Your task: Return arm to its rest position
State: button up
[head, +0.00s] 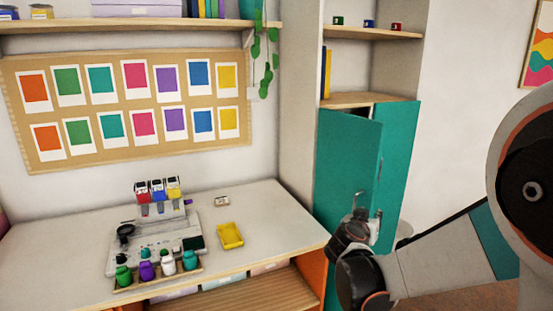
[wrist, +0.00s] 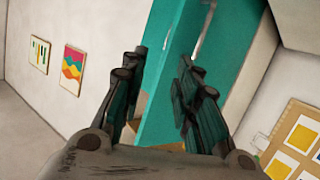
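My arm reaches in from the right of the head view, and my gripper (head: 362,215) is in front of the teal cabinet (head: 398,165). The teal cabinet door (head: 345,165) stands partly open in the head view. The teal cabinet also shows beyond the fingers in the wrist view (wrist: 180,45). I cannot tell whether the gripper touches the door.
A desk (head: 70,250) on the left holds a bead machine (head: 158,235), several small bottles (head: 146,271) and a yellow tray (head: 230,236). A board of colour cards (head: 130,104) hangs above. Shelves (head: 372,33) stand over the cabinet.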

jog(key=s+r+n+g+y, duration=0.2)
jog(key=s+g+y, duration=0.15)
jog(key=s, duration=1.35)
jog(key=s+a+f+n+g+y, duration=0.1)
jog(key=s+a+y, duration=0.1)
jog(key=s, duration=0.6)
jog(key=s+a+f+n+g+y, duration=0.1)
jog(key=s+a+n+y, duration=0.1)
jog(key=s+a, duration=0.3)
jog(key=s, duration=0.3)
jog(key=shift+f, duration=0.4)
